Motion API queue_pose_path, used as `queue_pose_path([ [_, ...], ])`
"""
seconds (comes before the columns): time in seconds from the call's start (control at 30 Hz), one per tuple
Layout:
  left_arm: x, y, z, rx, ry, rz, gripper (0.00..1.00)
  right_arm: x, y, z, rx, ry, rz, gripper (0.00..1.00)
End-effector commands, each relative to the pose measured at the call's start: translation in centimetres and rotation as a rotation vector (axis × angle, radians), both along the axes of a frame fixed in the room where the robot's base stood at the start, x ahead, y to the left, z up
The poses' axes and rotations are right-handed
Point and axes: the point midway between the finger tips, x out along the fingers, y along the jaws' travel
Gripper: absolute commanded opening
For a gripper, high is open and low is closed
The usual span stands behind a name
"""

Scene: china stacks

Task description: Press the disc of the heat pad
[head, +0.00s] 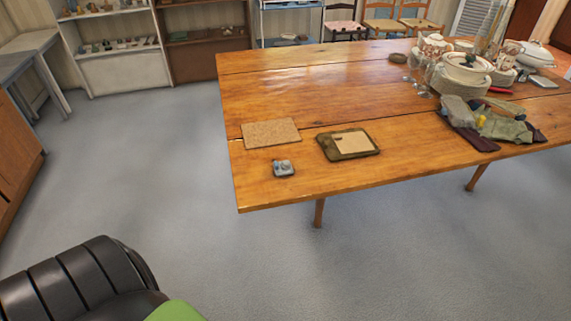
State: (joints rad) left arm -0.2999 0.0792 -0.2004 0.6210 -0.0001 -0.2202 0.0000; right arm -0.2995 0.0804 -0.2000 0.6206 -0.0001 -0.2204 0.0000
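I cannot surely pick out the heat pad or its disc at this size. A small grey-blue object (284,168) lies near the table's front left corner, with a lighter detail on top. Behind it lies a flat tan cork-like board (270,132). To its right is a flat dark olive-framed piece (349,145) with a tan middle. A heap of grey, green and dark cloth-like items (487,121), with a pale pouch-like piece (458,110), lies at the table's right front. Neither of my grippers is in view.
The wooden table (310,85) has bare room at its left and middle. Stacked plates (462,75), glasses (424,70) and a white tureen (536,56) crowd its right. A black ribbed shape (75,285) fills the lower left. Grey floor (150,150) is open left of the table.

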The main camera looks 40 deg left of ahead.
Motion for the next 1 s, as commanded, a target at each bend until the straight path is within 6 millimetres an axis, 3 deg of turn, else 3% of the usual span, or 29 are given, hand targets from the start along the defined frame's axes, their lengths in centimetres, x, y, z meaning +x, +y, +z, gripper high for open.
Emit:
queue_pose_path([
  [0.03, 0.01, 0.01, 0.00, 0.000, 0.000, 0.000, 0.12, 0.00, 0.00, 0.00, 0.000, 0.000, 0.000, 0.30],
  [0.07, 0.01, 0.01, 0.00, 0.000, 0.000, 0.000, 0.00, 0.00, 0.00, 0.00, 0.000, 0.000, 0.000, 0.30],
  [1.0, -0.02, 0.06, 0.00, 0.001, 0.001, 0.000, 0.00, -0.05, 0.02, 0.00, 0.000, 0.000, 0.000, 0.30],
])
